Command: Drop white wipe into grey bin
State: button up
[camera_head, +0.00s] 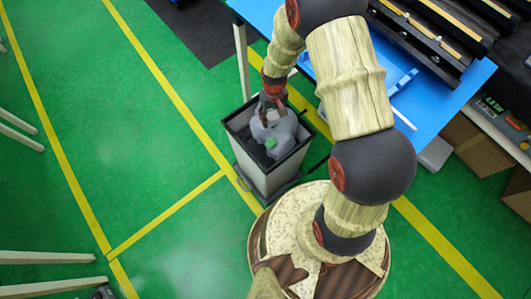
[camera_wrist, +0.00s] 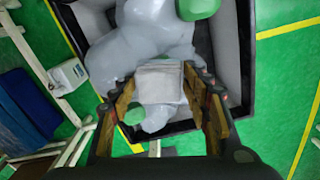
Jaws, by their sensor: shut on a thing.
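My gripper (camera_head: 270,102) hangs over the grey bin (camera_head: 262,177), near its back rim. In the wrist view my gripper (camera_wrist: 163,90) is shut on the white wipe (camera_wrist: 162,82), a pale folded cloth between its fingers. The wipe is above the bin's opening, with the bin's contents behind it. The bin also shows in the wrist view, with its dark rim (camera_wrist: 245,50). In the head view I cannot make out the wipe clearly against the gripper and the bin's contents.
Inside the bin lie grey-white bottles (camera_head: 277,130) with green caps (camera_head: 271,143). A blue table (camera_head: 440,112) with dark rails stands at the right. Open green floor with yellow lines lies left of the bin.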

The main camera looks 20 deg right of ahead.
notch_tip(320, 180, down, 4)
jog(key=b, duration=0.2)
jog(key=shift+f+b, duration=0.1)
jog(key=shift+b, duration=0.3)
jog(key=o, duration=1.2)
notch_tip(320, 180, up, 12)
jog(key=shift+r, duration=0.1)
